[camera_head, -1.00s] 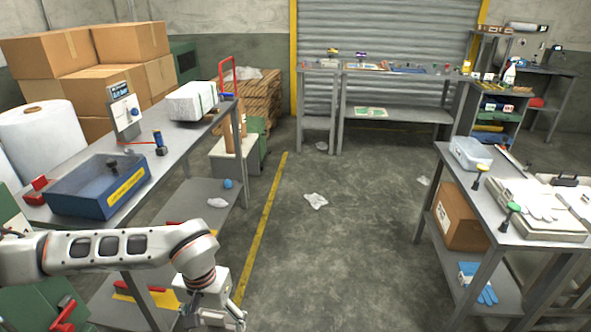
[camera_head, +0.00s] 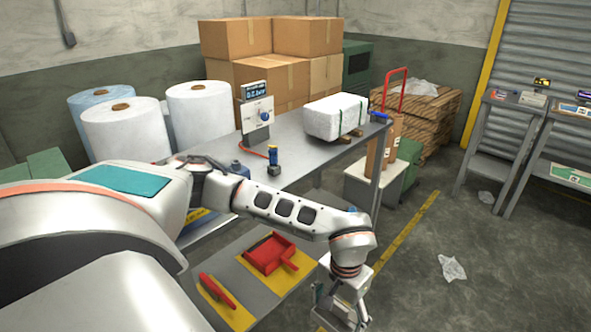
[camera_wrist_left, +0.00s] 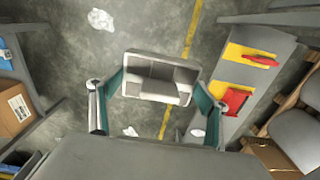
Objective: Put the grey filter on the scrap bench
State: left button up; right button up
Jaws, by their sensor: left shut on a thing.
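My left gripper (camera_head: 342,308) hangs low at the bottom of the head view, beside the near bench. In the left wrist view, my left gripper (camera_wrist_left: 157,88) has its two teal-lined fingers on either side of a grey, box-like piece with a paler rim, the grey filter (camera_wrist_left: 155,72). It is shut on the filter and holds it above the floor. The filter cannot be made out clearly in the head view. My right gripper is not in view. No bench here is readably marked as the scrap bench.
The grey bench (camera_head: 305,158) bears a white wrapped block (camera_head: 335,117), a sign stand (camera_head: 256,115) and a small blue-black tool (camera_head: 273,163). A red dustpan (camera_head: 268,254) lies on its lower shelf. Crumpled white scrap (camera_head: 452,268) lies on the otherwise open floor at right.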

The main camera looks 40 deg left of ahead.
aim_at(286, 149)
jog(key=i, duration=1.25)
jog(key=i+l+u, duration=0.1)
jog(key=i, duration=1.1)
jog(key=i+u, duration=0.15)
jog(key=u, duration=1.1)
